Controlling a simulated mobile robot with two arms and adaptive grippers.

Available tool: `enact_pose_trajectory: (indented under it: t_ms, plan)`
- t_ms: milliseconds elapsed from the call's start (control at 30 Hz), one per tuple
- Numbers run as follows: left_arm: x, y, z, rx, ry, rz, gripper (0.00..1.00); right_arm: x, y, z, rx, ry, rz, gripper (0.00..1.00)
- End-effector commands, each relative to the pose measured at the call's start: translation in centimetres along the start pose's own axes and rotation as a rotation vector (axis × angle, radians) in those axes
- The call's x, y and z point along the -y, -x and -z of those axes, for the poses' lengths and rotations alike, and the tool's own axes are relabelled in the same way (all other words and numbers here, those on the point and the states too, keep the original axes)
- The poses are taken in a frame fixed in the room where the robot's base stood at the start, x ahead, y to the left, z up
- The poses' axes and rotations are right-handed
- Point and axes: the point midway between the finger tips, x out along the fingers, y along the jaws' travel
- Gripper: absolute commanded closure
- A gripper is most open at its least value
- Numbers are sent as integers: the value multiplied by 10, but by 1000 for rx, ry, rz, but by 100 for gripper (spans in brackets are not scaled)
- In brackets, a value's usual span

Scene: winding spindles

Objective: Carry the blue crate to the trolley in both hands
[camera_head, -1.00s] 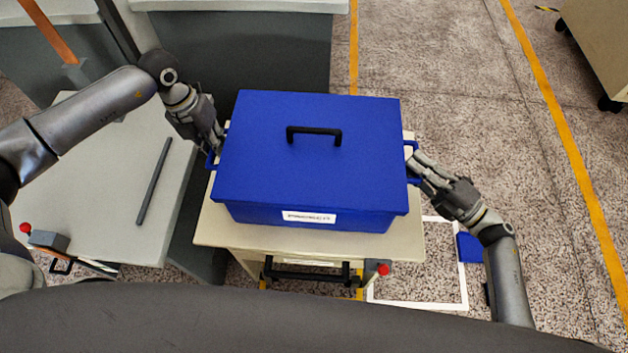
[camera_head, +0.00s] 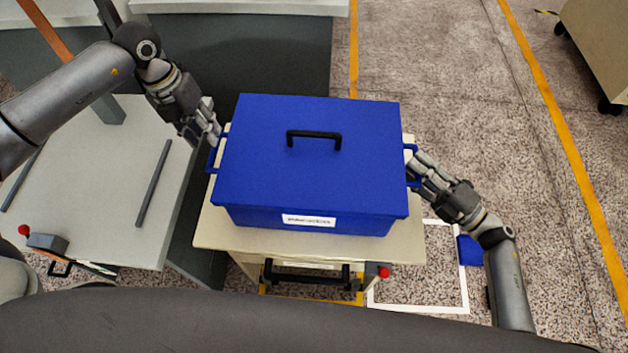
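The blue crate (camera_head: 310,175), lidded with a black top handle, rests level on the top of the beige trolley (camera_head: 215,228). A blue side handle (camera_head: 212,157) sticks out at its left, another (camera_head: 413,182) at its right. My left gripper (camera_head: 212,128) is open, just behind and above the left handle, and looks clear of it. My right gripper (camera_head: 416,168) is at the right handle with its fingers spread apart around it; whether they touch it is hidden.
A grey-topped table (camera_head: 105,215) with a dark rod (camera_head: 153,183) on it stands at the left. A dark cabinet (camera_head: 265,60) is behind the crate. White floor marking (camera_head: 420,308) and a small blue object (camera_head: 470,249) lie at the right. Open floor lies beyond, with a wheeled cabinet (camera_head: 600,40) far right.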

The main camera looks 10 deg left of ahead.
Motion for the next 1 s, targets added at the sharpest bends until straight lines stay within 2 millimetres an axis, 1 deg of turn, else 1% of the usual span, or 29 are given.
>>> enact_pose_trajectory:
  t_ms: [33, 100, 200, 300, 367, 467, 567, 800, 900, 1000]
  plan:
    - [0, 12, -1, 4, 0, 0, 68, 0, 0, 0, 0, 0, 0, 67]
    - [0, 26, -1, 4, 0, 0, 68, 0, 0, 0, 0, 0, 0, 67]
    - [0, 40, -1, 3, 1, -1, 68, 0, 0, 0, 0, 0, 0, 67]
    - [0, 50, 0, 1, 0, -1, 68, 0, 0, 0, 0, 0, 0, 67]
    - [0, 54, 0, 0, 0, 0, 68, 0, 1, 0, 0, 0, 0, 67]
    - [0, 56, 0, -1, 0, -1, 68, 1, 7, 0, 1, 0, 3, 67]
    - [0, 56, 0, -1, 0, -1, 68, 1, 22, 0, 2, -2, 4, 67]
    - [0, 56, 0, -1, 0, -1, 68, 2, 74, 0, 1, -1, 5, 67]
    - [0, 56, 0, -1, 0, -1, 68, 1, 93, 0, 1, -2, 4, 67]
    - [0, 56, 0, -1, 0, -1, 68, 1, 107, 0, 0, 0, 3, 67]
